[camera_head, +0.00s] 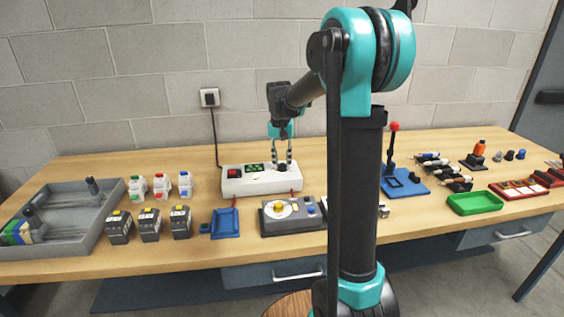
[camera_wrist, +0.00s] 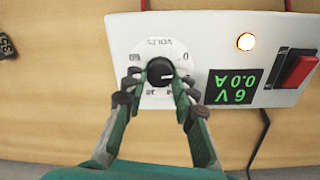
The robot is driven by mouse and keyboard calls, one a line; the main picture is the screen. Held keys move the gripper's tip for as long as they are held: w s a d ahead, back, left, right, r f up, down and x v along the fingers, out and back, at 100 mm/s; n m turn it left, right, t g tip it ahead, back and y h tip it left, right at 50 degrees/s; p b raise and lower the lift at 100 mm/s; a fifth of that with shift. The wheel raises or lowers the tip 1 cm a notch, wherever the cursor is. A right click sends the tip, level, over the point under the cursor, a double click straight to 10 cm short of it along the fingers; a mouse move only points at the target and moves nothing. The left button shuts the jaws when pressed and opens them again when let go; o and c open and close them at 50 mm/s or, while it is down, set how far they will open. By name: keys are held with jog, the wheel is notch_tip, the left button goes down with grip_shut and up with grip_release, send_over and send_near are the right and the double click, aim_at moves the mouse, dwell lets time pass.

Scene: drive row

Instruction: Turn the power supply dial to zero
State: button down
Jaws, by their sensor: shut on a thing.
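The power supply (camera_head: 237,186) is a white box near the back of the bench. In the wrist view the box (camera_wrist: 200,30) appears turned around, with a lit lamp (camera_wrist: 246,41), a red switch (camera_wrist: 300,70) and a green display (camera_wrist: 233,89) reading 6V and 0.0A. Its black dial (camera_wrist: 160,71) sits on a round white scale marked VOLTS. The pale pointer line on the dial points right in that view, a little off the 0 mark. My gripper (camera_head: 281,159) reaches down from above, its two fingers closed on opposite sides of the dial.
A grey device with a yellow knob (camera_head: 283,208) stands just in front of the supply, a blue tray (camera_head: 225,223) beside it. Small bottles (camera_head: 161,186) stand to the left. A blue stand with a red-topped lever (camera_head: 393,128) is to the right. A cable runs to the wall socket (camera_head: 210,97).

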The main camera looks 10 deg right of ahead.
aim_at(281, 165)
jog(key=shift+n, duration=2.1)
jog(key=c, duration=1.2)
grip_release()
jog(key=shift+r, duration=0.1)
notch_tip(281, 165, up, 12)
jog(key=shift+a, duration=0.25)
jog(key=shift+s, duration=0.1)
